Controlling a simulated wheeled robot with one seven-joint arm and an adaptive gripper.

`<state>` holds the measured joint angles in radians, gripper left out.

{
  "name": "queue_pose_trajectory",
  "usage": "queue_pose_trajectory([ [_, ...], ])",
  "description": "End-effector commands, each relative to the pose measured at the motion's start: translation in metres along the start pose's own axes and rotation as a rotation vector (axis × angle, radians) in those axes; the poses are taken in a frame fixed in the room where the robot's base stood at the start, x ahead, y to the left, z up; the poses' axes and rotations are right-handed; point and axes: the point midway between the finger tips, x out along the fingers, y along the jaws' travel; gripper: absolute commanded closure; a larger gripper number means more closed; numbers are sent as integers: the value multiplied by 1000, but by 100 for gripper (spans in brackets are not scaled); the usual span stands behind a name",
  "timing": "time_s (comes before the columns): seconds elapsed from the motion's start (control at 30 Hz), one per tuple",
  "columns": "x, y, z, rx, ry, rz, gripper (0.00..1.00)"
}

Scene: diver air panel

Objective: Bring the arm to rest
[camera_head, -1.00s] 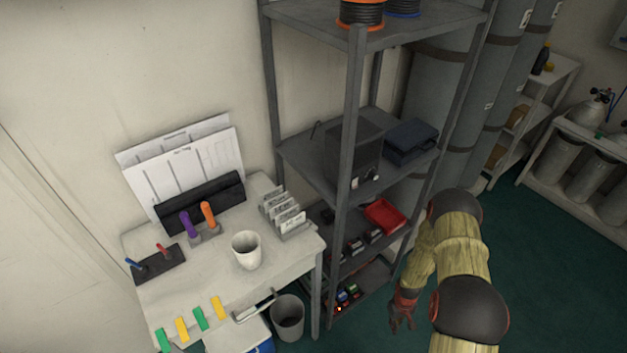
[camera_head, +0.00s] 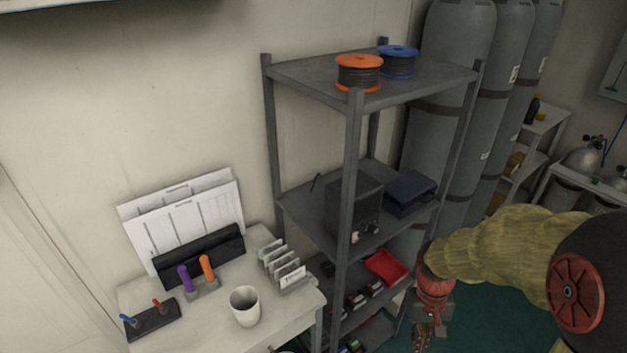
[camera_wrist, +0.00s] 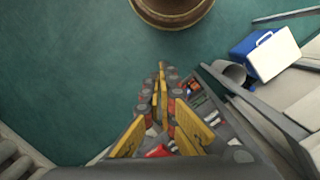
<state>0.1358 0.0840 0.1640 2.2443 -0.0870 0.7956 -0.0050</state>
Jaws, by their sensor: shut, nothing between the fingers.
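My gripper (camera_head: 424,335) hangs at the lower right of the head view, at the end of my straw-coloured arm, just right of the grey shelf rack. In the wrist view, my gripper (camera_wrist: 161,75) points down over the green floor with its yellow-and-grey fingers together. Nothing shows between the fingertips. The gripper appears apart from the rack, though its lower end is close to the picture's bottom edge.
The grey rack (camera_head: 350,160) holds an orange spool (camera_head: 359,72), a blue spool (camera_head: 398,62) and a red tray (camera_head: 386,266). A white desk (camera_head: 220,318) with a white cup (camera_head: 245,306) stands left. Grey cylinders (camera_head: 455,100) stand behind. A blue-and-white cooler (camera_wrist: 265,55) is on the floor.

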Motion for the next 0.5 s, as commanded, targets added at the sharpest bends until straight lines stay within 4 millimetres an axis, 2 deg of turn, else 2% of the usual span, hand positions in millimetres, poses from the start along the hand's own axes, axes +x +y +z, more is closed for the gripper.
queue_pose_trajectory([
  [0.03,-18,-4,10,5,27,-5,100],
  [0.1,-39,-9,25,10,55,-11,100],
  [0.3,-88,-24,63,13,161,-32,100],
  [0.5,-133,-35,90,1,321,-50,100],
])
